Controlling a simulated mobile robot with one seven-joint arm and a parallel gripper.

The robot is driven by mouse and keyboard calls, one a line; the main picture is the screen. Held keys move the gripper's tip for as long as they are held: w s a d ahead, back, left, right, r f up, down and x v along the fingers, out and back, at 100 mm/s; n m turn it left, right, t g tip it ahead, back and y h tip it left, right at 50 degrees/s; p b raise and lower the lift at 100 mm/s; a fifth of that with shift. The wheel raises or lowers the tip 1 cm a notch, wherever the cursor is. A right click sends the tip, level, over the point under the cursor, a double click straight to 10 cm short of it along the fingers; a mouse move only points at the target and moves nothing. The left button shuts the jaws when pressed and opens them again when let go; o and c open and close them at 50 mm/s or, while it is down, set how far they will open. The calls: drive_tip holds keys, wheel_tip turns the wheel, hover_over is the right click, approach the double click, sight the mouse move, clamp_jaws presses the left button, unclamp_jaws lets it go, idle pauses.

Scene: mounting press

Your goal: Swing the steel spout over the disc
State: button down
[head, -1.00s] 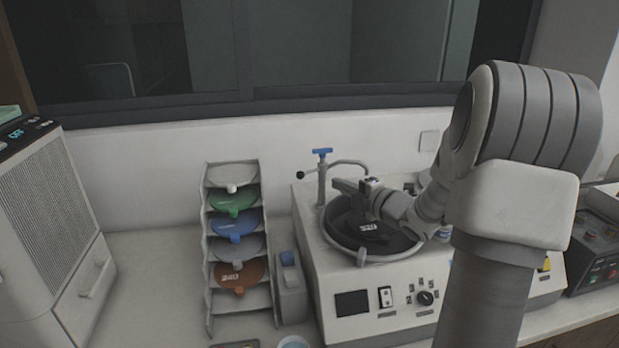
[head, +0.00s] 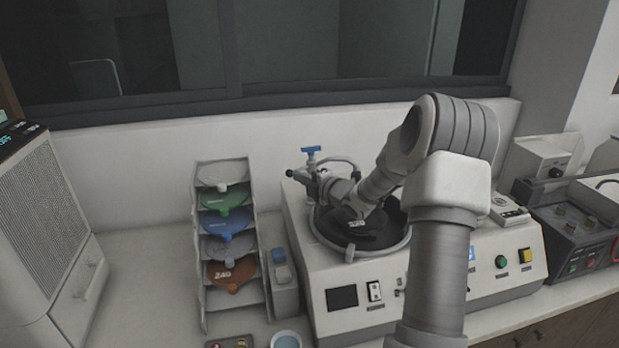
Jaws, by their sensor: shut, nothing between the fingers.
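The steel spout (head: 349,162) rises from a post with a blue tap handle (head: 311,149) at the back left of the press and curves to the right. A dark disc (head: 372,236) with a pale number lies in the round bowl of the press (head: 334,246). My gripper (head: 299,174) is shut and empty, reaching left over the bowl to the spout's post, close to the black knob beside it. I cannot tell whether it touches the post. My wrist hides part of the bowl and disc, and part of the post.
A rack (head: 199,265) of coloured discs stands left of the press. A white machine (head: 42,225) is far left. A dark control box (head: 578,228) stands right. The wall is close behind.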

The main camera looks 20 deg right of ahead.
sight(289, 174)
drive_tip(key=shift+w+a+f, duration=0.15)
drive_tip(key=shift+w, duration=0.35)
drive_tip(key=shift+f+b, duration=0.2)
drive_tip(key=shift+b, duration=0.75)
drive_tip(key=m+h+b, duration=0.1)
drive_tip(key=b, duration=0.2)
drive_tip(key=w+a+h+b, duration=0.1)
drive_tip(key=b, duration=0.3)
drive_tip(key=m+h+b, duration=0.1)
drive_tip(key=b, duration=0.2)
drive_tip(key=shift+w+a+f+m, duration=0.15)
drive_tip(key=shift+w+m, duration=0.15)
drive_tip(key=b, duration=0.1)
drive_tip(key=h+b, duration=0.1)
drive_tip(key=b, duration=0.1)
drive_tip(key=shift+w+a+r+m, duration=0.1)
drive_tip(key=shift+w+r+m, duration=0.1)
drive_tip(key=shift+w+m, duration=0.15)
drive_tip(key=shift+w+a+r+b, duration=0.1)
drive_tip(key=shift+w+a+b, duration=0.15)
drive_tip(key=shift+w+b, duration=0.6)
drive_tip(key=shift+w, duration=0.1)
drive_tip(key=shift+a+r+b, duration=0.1)
drive_tip(key=shift+b, duration=0.2)
